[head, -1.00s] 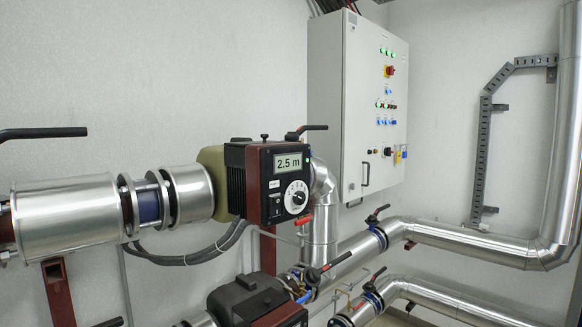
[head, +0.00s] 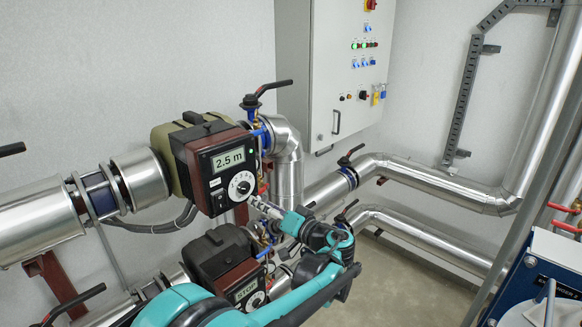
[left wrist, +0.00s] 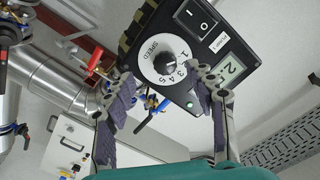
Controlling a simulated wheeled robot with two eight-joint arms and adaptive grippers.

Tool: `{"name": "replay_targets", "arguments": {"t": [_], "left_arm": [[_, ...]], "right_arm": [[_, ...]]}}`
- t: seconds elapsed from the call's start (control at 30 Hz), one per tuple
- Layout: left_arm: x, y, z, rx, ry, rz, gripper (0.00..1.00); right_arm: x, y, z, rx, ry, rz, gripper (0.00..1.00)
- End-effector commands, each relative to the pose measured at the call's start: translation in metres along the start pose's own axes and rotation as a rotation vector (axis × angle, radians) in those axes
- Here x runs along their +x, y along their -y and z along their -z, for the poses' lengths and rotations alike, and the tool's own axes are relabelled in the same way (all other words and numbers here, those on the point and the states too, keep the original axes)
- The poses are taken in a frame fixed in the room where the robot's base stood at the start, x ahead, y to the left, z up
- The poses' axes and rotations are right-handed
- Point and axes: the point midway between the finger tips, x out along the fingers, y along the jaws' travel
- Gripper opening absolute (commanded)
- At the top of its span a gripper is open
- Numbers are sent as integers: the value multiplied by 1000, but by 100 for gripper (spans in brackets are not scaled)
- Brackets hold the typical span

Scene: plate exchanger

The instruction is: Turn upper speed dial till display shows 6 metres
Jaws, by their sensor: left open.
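The upper pump's black control box (head: 213,178) shows "2.5 m" on its display (head: 229,160). Its white speed dial (head: 241,186) with a black knob sits below the display. My left gripper (head: 262,208) is in front of the box, just below and right of the dial, open and empty. In the left wrist view, the dial (left wrist: 168,64), marked SPEED with numerals, lies beyond and between the two open fingers (left wrist: 162,92). They appear apart from the knob. A finger partly covers the display (left wrist: 226,70) there. My right gripper is out of view.
A lower pump with a "STOP" display (head: 246,291) sits below, partly behind my left arm. A black-handled valve (head: 268,92) stands right of the upper box. Silver pipes (head: 420,176) run to the right. A grey cabinet (head: 335,75) hangs on the wall behind.

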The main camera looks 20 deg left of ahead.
Motion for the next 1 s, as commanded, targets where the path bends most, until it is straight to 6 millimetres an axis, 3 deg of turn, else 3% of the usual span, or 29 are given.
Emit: {"name": "replay_targets", "arguments": {"t": [0.17, 0.6, 0.97, 1.0], "left_arm": [[8, 3, 12, -15, -26, 34, 56], [72, 4, 13, -12, -26, 31, 56], [78, 4, 13, -12, -26, 30, 56], [78, 4, 13, -12, -26, 30, 45]], "right_arm": [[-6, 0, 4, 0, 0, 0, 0], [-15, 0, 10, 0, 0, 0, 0], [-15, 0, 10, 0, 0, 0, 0], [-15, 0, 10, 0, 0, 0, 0]]}}
